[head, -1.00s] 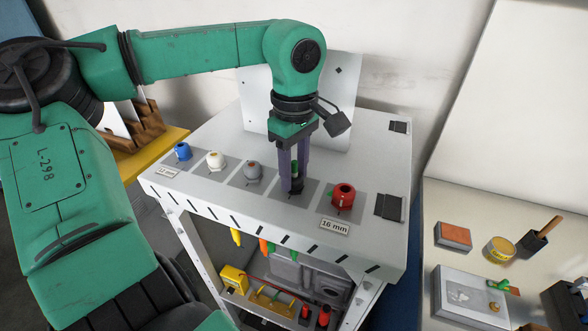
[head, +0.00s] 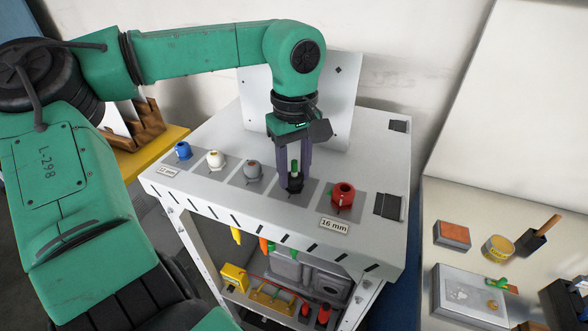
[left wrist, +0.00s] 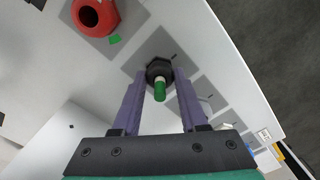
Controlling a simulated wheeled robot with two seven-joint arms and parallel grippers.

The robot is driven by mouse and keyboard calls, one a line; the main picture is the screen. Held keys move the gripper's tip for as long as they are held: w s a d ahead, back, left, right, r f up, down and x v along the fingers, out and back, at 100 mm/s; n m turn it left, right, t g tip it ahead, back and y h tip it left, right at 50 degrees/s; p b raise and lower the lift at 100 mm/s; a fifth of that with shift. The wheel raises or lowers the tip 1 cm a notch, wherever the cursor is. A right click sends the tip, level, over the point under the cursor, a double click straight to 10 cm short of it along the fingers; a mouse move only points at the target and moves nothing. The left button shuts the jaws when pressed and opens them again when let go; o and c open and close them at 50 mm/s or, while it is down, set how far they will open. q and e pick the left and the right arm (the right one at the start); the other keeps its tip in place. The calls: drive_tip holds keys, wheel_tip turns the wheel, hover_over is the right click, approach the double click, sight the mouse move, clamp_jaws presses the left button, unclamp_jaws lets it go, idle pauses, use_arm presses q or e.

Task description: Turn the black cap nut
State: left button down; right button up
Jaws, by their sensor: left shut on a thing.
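The black cap nut (head: 291,186) sits on a grey square patch on the white cabinet top, between the grey nut and the red one. A green and white stub stands up from its middle; it shows clearly in the left wrist view, on the black nut (left wrist: 157,66). My left gripper (head: 293,179) points straight down with its purple fingers on opposite sides of the nut, shut on it. In the left wrist view its fingertips (left wrist: 158,76) flank the nut. My right gripper is not in view.
A red nut (head: 343,194) stands close to the right, with a "16 mm" label in front. Grey (head: 253,169), white (head: 216,159) and blue (head: 183,151) nuts stand to the left. A white upright panel (head: 335,90) rises behind. A bench with small items is at the right.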

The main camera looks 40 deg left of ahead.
use_arm(q)
drive_tip(key=shift+w+r, duration=0.1)
drive_tip(key=shift+r, duration=0.05)
drive_tip(key=c, duration=0.5)
unclamp_jaws()
drive_tip(key=shift+o, duration=0.3)
drive_tip(key=shift+r, duration=0.2)
wheel_tip(320, 180, up, 14)
drive_tip(key=b, duration=0.1)
drive_tip(key=shift+d, duration=0.1)
